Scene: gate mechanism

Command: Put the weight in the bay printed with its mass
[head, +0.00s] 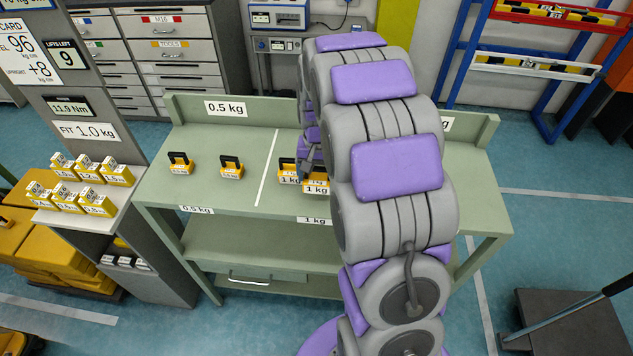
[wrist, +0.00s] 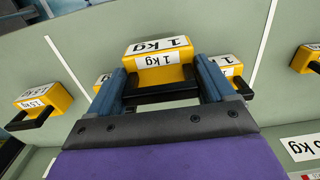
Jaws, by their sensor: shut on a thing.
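The weight in my gripper (wrist: 162,82) is a yellow block marked 1 kg (wrist: 158,48) with a black handle. The fingers close on the two ends of the handle. In the head view this weight (head: 316,187) is at the 1 kg bay, near the bench's front edge; I cannot tell whether it touches the bench. The bay's front label (head: 313,220) reads 1 kg. My arm hides most of the gripper in the head view. Another 1 kg weight (head: 287,167) stands just behind and left. In the wrist view, weights partly show behind each finger.
The green bench (head: 225,195) has a 0.5 kg bay at left, behind a white divider line (head: 268,165), with two yellow weights (head: 180,163). My arm hides the right bay. A side stand (head: 110,215) holds several small labelled yellow weights. A card (head: 87,131) reads FIT 1.0 kg.

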